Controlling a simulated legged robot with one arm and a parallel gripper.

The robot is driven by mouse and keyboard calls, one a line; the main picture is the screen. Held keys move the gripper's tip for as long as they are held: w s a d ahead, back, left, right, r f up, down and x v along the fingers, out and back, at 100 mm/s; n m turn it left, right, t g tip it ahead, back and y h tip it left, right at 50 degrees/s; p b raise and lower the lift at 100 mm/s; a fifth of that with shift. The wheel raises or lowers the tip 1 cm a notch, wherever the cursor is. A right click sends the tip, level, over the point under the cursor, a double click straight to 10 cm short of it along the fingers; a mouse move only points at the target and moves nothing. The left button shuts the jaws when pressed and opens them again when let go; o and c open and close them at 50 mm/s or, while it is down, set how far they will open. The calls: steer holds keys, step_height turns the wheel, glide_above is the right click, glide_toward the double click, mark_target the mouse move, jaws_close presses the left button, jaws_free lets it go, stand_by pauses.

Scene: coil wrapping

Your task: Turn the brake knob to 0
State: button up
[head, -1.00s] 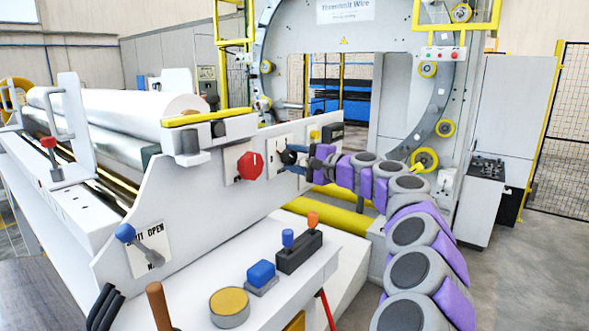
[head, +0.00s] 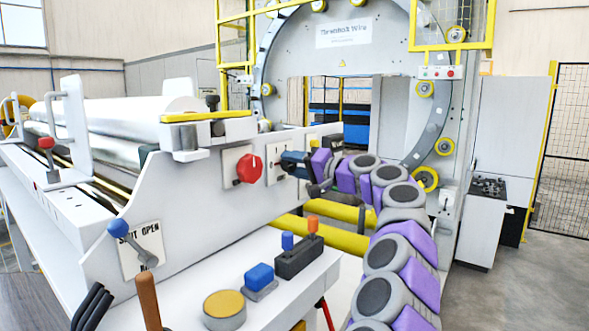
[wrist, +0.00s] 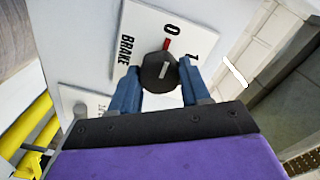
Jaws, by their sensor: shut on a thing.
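The brake knob (wrist: 159,73) is dark and round, on a white plate (wrist: 135,33) marked BRAKE, 0 and 1 in the wrist view. Its red pointer tip lies close beside the 0, and a pale line crosses its face. My gripper (wrist: 160,82) has blue fingers on both sides of the knob and is shut on it. In the head view, my gripper (head: 291,160) reaches the panel from the right, and its fingers hide most of the knob.
A red knob (head: 248,168) sits on the panel left of my gripper. A desk in front carries a yellow button (head: 224,305), a blue switch (head: 259,276) and small levers. Yellow rollers (head: 335,235) lie below my arm.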

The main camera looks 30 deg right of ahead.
steer(key=shift+f, duration=0.25)
steer(key=o, duration=0.7)
steer(key=shift+w, duration=0.1)
steer(key=o, duration=0.4)
steer(key=shift+w+d, duration=0.1)
steer(key=shift+d, duration=0.1)
steer(key=shift+c, duration=0.2)
steer(key=shift+r, duration=0.1)
steer(key=shift+s+r, duration=0.1)
steer(key=shift+s, duration=0.2)
steer(key=p+v, duration=0.1)
steer(key=v, duration=1.6)
steer(key=shift+d, duration=0.2)
steer(key=shift+w+f, duration=0.15)
steer(key=shift+f, duration=0.1)
